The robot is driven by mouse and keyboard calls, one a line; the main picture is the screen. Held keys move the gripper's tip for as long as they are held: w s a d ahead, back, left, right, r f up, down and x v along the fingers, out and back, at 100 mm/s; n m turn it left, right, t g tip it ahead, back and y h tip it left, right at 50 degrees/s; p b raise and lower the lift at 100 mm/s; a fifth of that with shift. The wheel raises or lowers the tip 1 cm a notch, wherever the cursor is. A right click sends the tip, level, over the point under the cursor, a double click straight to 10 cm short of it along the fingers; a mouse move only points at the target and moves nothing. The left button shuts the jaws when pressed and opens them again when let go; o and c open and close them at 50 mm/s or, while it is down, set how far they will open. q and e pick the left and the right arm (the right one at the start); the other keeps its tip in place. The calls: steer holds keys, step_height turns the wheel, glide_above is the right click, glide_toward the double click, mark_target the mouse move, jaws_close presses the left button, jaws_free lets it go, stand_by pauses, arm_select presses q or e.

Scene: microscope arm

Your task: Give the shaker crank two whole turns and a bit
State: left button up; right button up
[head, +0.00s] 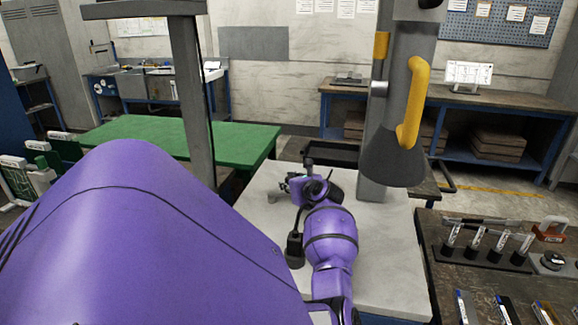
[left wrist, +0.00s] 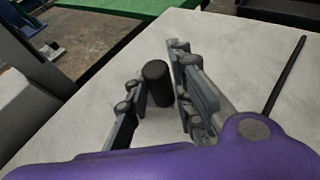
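A black upright cylinder, which looks like the crank handle (left wrist: 157,83), stands between the two fingers of my left gripper (left wrist: 157,88) in the left wrist view. Pale tabletop shows between the fingers, and they look apart, with a narrow gap beside the handle. Any touch is hard to judge. In the head view my left gripper (head: 290,187) is small, low over the white table (head: 385,250), and partly hidden by my purple wrist. The shaker's body and the crank's arm cannot be made out. My right gripper is not in view.
A grey column with a yellow handle (head: 413,105) rises at the table's back right. A grey post (head: 192,90) stands to the left, before a green table (head: 235,140). A dark bench (head: 450,275) with a vial rack is at right. A thin dark rod (left wrist: 286,75) shows right of the gripper.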

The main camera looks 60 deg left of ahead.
arm_select(q)
steer(key=shift+o, duration=1.4)
steer(key=v, duration=1.2)
steer(key=shift+c, duration=0.4)
